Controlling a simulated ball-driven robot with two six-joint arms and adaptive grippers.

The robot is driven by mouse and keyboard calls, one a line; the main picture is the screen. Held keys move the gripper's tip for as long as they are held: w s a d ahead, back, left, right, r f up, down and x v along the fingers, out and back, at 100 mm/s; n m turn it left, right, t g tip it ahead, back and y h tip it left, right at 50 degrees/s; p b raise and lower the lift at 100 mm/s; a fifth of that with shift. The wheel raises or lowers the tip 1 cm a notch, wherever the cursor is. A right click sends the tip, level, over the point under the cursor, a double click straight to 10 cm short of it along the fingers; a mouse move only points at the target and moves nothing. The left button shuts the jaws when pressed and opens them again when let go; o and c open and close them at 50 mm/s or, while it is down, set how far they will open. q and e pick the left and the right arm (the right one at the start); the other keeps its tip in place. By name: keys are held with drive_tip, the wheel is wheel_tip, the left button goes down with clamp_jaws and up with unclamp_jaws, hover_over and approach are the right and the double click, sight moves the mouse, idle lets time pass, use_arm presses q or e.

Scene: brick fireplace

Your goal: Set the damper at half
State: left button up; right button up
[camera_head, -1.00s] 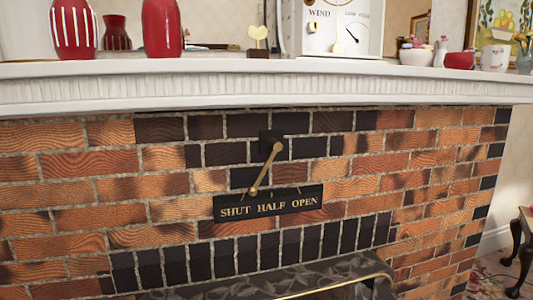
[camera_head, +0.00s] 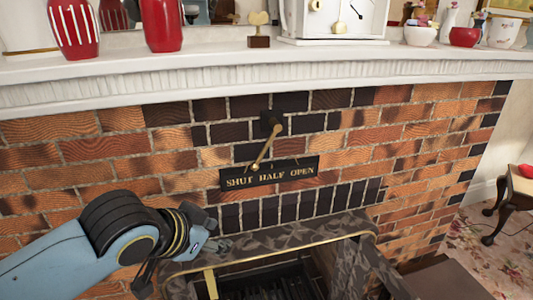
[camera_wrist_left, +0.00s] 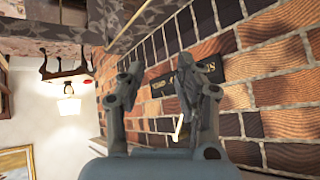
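The brass damper lever (camera_head: 264,149) hangs from a dark square pivot plate (camera_head: 271,123) on the brick wall. It slants down and left, its knob end above the SHUT side of the black sign (camera_head: 270,174) lettered SHUT HALF OPEN. My left gripper (camera_head: 200,243) is low and left of the sign, in front of the dark bricks, apart from the lever. In the left wrist view its two fingers (camera_wrist_left: 160,72) are spread with nothing between them. The sign is partly hidden there behind one finger, and a brass rod, seemingly the lever (camera_wrist_left: 178,129), shows. My right gripper is not in view.
The white mantel shelf (camera_head: 330,75) juts out above the lever, with red vases (camera_head: 163,25), a white clock case (camera_head: 335,20) and bowls on it. Below is the fireplace surround (camera_head: 340,232) with its brass-edged opening. The brick right of the sign is clear.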

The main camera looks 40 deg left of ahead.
use_arm(q)
drive_tip(key=w+a+r+m+t+h, duration=0.15)
drive_tip(key=w+a+t, duration=0.3)
drive_tip(key=w, duration=0.45)
drive_tip(key=m+t+h, duration=0.3)
drive_tip(key=t, duration=0.2)
approach(264, 149)
drive_tip(key=w+b, duration=0.1)
drive_tip(key=b, duration=0.4)
drive_tip(key=w+b, duration=0.2)
drive_tip(key=b, duration=0.3)
drive_tip(key=w+b, duration=0.2)
drive_tip(key=b, duration=0.4)
drive_tip(key=shift+w+d+f, duration=0.15)
drive_tip(key=shift+d+f, duration=0.15)
drive_tip(key=shift+d, duration=0.1)
drive_tip(key=shift+n, duration=0.25)
drive_tip(key=w+b, duration=0.3)
drive_tip(key=w, duration=0.1)
drive_tip(key=shift+d+r, duration=0.25)
drive_tip(key=shift+d, duration=0.1)
drive_tip(key=shift+w+d+r+b, duration=0.1)
drive_tip(key=shift+w+r+b, duration=0.05)
drive_tip(key=shift+w+b, duration=0.3)
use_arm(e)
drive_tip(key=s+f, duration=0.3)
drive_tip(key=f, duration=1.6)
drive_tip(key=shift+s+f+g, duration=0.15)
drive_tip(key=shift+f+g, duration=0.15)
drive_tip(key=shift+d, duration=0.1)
